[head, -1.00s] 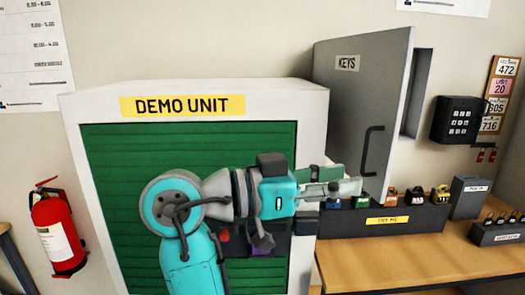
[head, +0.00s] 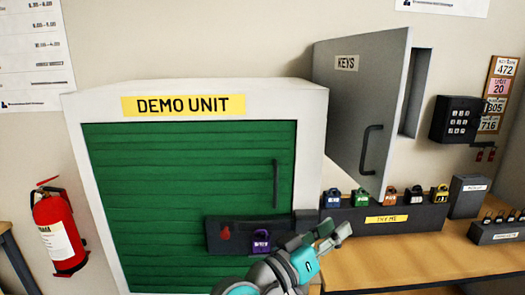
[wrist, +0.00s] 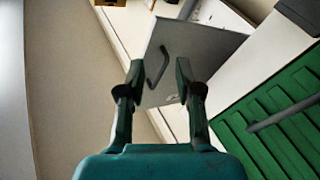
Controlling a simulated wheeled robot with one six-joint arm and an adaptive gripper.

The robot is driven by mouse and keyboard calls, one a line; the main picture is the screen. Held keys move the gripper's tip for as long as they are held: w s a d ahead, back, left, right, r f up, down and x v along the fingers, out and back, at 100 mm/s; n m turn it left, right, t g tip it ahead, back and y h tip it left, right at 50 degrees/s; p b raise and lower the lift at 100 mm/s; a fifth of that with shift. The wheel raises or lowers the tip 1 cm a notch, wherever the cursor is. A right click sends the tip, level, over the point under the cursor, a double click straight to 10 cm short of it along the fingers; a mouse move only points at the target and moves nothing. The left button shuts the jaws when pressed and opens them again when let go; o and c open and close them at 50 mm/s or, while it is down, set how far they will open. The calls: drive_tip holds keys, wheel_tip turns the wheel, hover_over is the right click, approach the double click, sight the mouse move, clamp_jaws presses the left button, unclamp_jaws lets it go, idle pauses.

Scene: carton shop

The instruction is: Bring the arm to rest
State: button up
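My gripper (head: 333,233) is low in the head view, in front of the lower right edge of the demo unit, pointing to the right. In the wrist view my gripper (wrist: 157,78) has its two fingers apart with nothing between them. Beyond the fingertips, the grey key cabinet door (wrist: 165,65) and its dark handle show in the background. My arm enters from the bottom of the head view, and most of it is out of the picture.
The white demo unit (head: 77,200) has a green shutter (head: 180,170) and a dark lock box holding a purple padlock (head: 261,241). The grey key cabinet door (head: 360,110) stands open. Several padlocks stand on a rack (head: 385,222) on the wooden bench (head: 400,265). A fire extinguisher (head: 58,235) hangs left.

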wheel_tip(320, 180, down, 17)
drive_tip(key=s+d+n+t+y, duration=0.1)
drive_tip(key=d+n+t+y, duration=0.1)
drive_tip(key=n+t+y, duration=0.35)
drive_tip(key=s+d+f+n+g+y, duration=0.2)
drive_tip(key=s+f+n+y, duration=0.45)
drive_tip(key=s+f, duration=0.65)
drive_tip(key=s+f+m+y, duration=0.1)
drive_tip(key=s+f+y, duration=0.15)
drive_tip(key=s, duration=0.85)
drive_tip(key=s+f+m+y, duration=0.2)
drive_tip(key=s+f, duration=0.1)
drive_tip(key=s, duration=0.8)
drive_tip(key=s+r+m, duration=0.2)
drive_tip(key=s+r, duration=0.3)
drive_tip(key=s, duration=0.2)
drive_tip(key=shift+s+d+m, duration=0.3)
drive_tip(key=shift+d+m, duration=0.1)
drive_tip(key=shift+d, duration=0.05)
drive_tip(key=shift+h, duration=0.25)
